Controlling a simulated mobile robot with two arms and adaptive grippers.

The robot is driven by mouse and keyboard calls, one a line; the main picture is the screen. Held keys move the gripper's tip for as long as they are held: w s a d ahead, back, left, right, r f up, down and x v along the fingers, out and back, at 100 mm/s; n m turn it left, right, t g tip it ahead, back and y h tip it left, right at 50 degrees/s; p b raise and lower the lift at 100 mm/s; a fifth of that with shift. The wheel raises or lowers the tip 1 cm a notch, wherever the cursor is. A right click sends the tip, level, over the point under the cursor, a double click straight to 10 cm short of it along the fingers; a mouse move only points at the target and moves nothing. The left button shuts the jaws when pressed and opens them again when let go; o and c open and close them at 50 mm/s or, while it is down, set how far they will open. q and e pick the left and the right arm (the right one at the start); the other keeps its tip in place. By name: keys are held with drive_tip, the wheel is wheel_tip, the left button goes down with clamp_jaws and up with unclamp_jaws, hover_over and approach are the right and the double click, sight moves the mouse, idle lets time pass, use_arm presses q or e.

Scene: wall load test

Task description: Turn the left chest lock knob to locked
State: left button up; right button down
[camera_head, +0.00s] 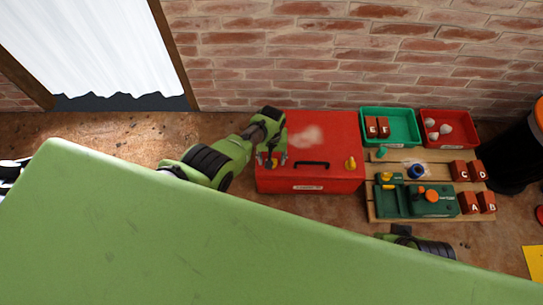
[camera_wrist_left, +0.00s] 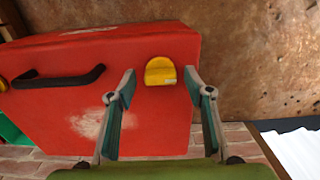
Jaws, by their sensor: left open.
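The red chest (camera_head: 325,178) lies on the table with its black handle (camera_head: 312,163) facing up; it also fills much of the left wrist view (camera_wrist_left: 150,120). The yellow left lock knob (camera_wrist_left: 160,71) is near the chest's edge. In the head view the knob (camera_head: 271,164) is partly covered by my gripper. My left gripper (camera_head: 274,158) is open over it. In the left wrist view the fingertips (camera_wrist_left: 160,78) stand on either side of the knob with gaps. The yellow right lock knob (camera_head: 350,163) is free. My right gripper (camera_head: 392,235) shows only partly, near the front.
A green bin (camera_head: 405,142) and a red bin (camera_head: 470,142) stand behind a wooden board (camera_head: 440,176) with lettered blocks, right of the chest. A brick wall (camera_head: 330,50) rises behind. A green panel (camera_head: 200,240) hides the front. A dark bin (camera_head: 510,155) stands far right.

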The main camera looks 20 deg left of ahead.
use_arm(q)
drive_tip(key=shift+r, duration=0.1)
wheel_tip(320, 180, up, 12)
idle(0.7)
drive_tip(key=shift+s+f, duration=0.1)
drive_tip(key=shift+f, duration=0.1)
idle(0.3)
